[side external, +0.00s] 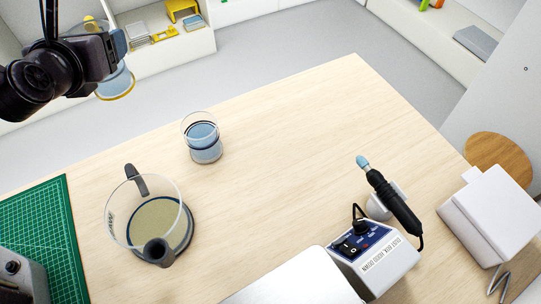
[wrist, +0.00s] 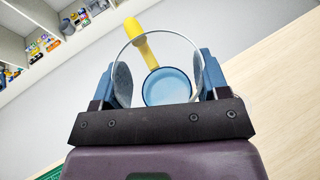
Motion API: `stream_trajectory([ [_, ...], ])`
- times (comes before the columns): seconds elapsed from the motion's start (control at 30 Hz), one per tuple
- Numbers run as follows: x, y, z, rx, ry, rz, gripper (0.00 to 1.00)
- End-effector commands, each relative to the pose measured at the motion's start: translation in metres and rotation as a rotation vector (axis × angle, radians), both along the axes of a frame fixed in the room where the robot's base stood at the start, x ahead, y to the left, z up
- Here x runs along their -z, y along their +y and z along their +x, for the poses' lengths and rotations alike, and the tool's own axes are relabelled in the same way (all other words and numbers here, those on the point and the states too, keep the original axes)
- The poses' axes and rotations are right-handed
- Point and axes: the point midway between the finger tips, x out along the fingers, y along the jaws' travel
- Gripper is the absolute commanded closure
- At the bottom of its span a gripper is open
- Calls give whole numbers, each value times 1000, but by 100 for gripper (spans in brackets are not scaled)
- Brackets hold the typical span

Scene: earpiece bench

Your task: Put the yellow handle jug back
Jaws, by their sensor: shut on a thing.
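The yellow handle jug is a clear round vessel with a blue base. In the wrist view the jug (wrist: 168,88) lies between the two blue fingers of my gripper (wrist: 160,78), which is shut on it. Its yellow handle (wrist: 134,28) points up and away from the fingers. In the side external view the jug (side external: 116,84) hangs in the air at the top left, beyond the table's far edge in the picture. My gripper (side external: 114,46) partly hides it there. I cannot tell whether the jug holds anything.
A clear jug with a dark grey handle (side external: 138,186) stands on the wooden table (side external: 290,150). A glass with blue contents (side external: 204,148) stands behind it. A green mat (side external: 65,235) lies at left. A labelled box (side external: 375,258) and black tool (side external: 395,203) are at right. The table's middle is clear.

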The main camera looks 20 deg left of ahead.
Motion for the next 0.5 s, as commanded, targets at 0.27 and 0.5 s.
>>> stream_trajectory([
  [0.27,-4,-26,-5,51,-3,1,67],
  [0.5,-3,-68,-18,136,-5,1,67],
])
